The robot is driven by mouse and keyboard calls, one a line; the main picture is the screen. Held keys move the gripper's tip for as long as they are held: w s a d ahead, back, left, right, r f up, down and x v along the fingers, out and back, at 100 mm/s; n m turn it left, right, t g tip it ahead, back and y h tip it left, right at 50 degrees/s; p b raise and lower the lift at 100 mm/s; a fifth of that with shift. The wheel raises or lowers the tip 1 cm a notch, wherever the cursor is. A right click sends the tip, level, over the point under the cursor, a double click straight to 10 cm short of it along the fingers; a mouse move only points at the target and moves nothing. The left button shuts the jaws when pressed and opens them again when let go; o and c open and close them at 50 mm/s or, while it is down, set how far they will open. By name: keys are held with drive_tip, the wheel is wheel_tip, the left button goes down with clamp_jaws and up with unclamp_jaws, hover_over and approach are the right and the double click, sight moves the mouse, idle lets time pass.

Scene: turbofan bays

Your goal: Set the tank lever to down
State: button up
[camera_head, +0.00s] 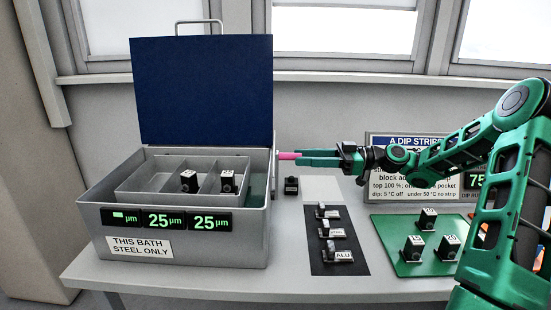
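The tank (180,249) is a grey metal box on the left of the table, with its dark blue lid (205,90) standing open. A pink handle (287,156), which looks like the tank lever, sticks out at the tank's right side, roughly level. Its pivot is hard to make out. My gripper (305,157) reaches in from the right with its green fingers pointing left, and its tips overlap the handle's right end. I cannot tell whether the fingers are closed on it or only beside it.
Inside the tank is a tray (150,178) with two black blocks. A dark mat (348,265) with several small labelled pieces lies right of the tank. A green plate (390,227) holds three black blocks. A sign (385,141) stands behind my arm. A small black block (291,186) stands near the tank.

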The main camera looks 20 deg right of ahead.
sight(279, 157)
drive_tip(key=x, duration=0.8)
drive_tip(key=shift+c, duration=0.4)
clamp_jaws()
drive_tip(key=shift+s+a, duration=0.1)
